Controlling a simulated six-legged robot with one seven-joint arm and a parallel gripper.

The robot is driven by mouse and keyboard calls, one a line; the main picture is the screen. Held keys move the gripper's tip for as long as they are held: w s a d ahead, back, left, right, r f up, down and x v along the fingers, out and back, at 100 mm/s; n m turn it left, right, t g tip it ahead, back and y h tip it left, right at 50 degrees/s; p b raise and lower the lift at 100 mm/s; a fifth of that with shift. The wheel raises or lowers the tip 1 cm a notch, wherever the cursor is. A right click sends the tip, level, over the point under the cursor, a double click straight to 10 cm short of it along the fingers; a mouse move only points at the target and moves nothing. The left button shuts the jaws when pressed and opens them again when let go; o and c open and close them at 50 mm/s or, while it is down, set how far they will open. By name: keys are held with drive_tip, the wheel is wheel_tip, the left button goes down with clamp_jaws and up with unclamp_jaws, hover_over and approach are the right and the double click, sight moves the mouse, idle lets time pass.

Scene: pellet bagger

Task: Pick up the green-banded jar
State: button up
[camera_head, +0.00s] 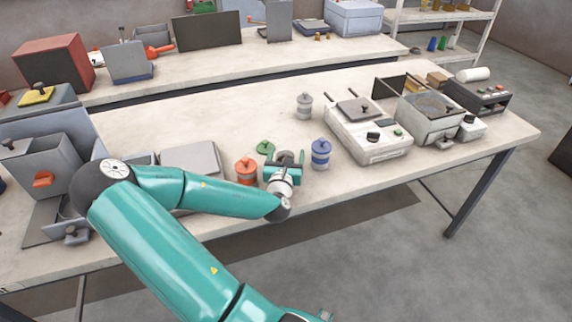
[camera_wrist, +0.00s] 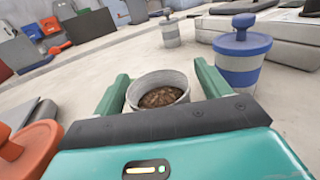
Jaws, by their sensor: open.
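An open, lidless jar (camera_wrist: 158,92) with a pale grey rim and brown contents stands between my fingers in the wrist view. Its lower side is hidden, so I cannot see its band there. In the head view its grey rim (camera_head: 284,157) shows just beyond my gripper (camera_head: 284,170). A green knobbed lid (camera_head: 265,147) lies on the table just left of it. My gripper (camera_wrist: 160,95) is open, with one teal finger on each side of the jar. I cannot tell whether either finger touches it.
An orange jar (camera_head: 246,170) stands close on the left and a blue-banded jar (camera_head: 320,153) close on the right; both have lids. A grey jar (camera_head: 304,105) stands farther back. A scale-like device (camera_head: 368,135) is at the right.

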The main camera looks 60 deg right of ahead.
drive_tip(key=shift+w+d, duration=0.2)
drive_tip(key=shift+d, duration=0.1)
drive_tip(key=shift+s+a, duration=0.1)
drive_tip(key=shift+s, duration=0.05)
drive_tip(key=c, duration=1.4)
drive_tip(key=shift+o, duration=0.2)
drive_tip(key=shift+r, duration=0.1)
